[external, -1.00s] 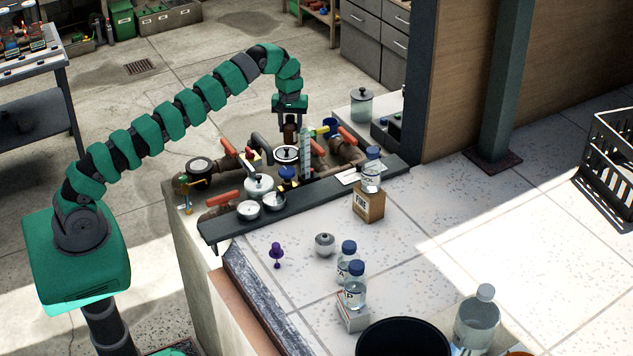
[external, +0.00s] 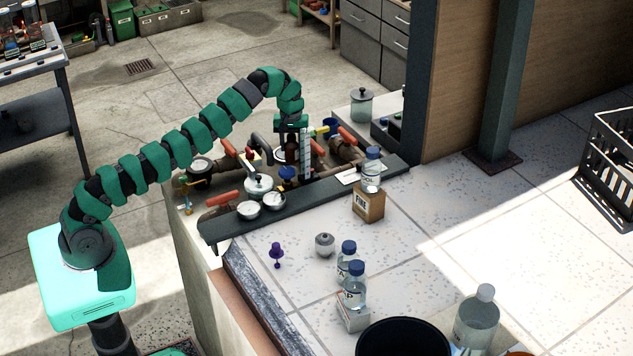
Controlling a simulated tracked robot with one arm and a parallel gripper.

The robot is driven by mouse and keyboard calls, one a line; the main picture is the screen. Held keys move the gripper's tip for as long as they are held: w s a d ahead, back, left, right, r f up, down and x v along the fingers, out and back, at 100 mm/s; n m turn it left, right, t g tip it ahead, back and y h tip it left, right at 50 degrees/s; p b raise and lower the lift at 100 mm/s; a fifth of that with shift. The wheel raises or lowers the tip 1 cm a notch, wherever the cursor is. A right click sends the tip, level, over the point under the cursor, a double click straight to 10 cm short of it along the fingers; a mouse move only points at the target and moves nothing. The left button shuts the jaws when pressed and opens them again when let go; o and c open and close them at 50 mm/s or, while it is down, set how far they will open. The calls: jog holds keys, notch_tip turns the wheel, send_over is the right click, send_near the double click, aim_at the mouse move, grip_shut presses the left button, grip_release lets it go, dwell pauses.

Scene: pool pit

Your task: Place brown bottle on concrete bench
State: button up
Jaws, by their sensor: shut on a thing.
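My gripper (external: 291,132) points down over the cluttered pipework at the middle of the picture. It is shut on the brown bottle (external: 291,150), a small dark brown, upright shape below the fingers. The bottle's lower end is among pipes and pots, and I cannot tell whether it touches anything. What looks like the concrete bench (external: 192,262) is the pale block under the pipework; its top is mostly covered.
Around the bottle are red-handled valves (external: 222,198), a silver pot (external: 258,185), a blue-capped jar (external: 287,176) and an upright gauge (external: 306,155). A dark ledge (external: 325,187) runs in front. A bottle stands on a brown box (external: 369,202).

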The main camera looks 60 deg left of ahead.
jog(key=shift+f, duration=0.9)
jog(key=shift+f+p, duration=1)
jog(key=shift+f, duration=3.6)
jog(key=o, duration=1.1)
jog(key=shift+o, duration=0.2)
jog(key=shift+r, duration=0.15)
notch_tip(320, 180, up, 9)
jog(key=shift+r+b, duration=0.1)
jog(key=shift+b, duration=0.75)
jog(key=shift+r+p, duration=0.8)
jog(key=shift+r, duration=0.55)
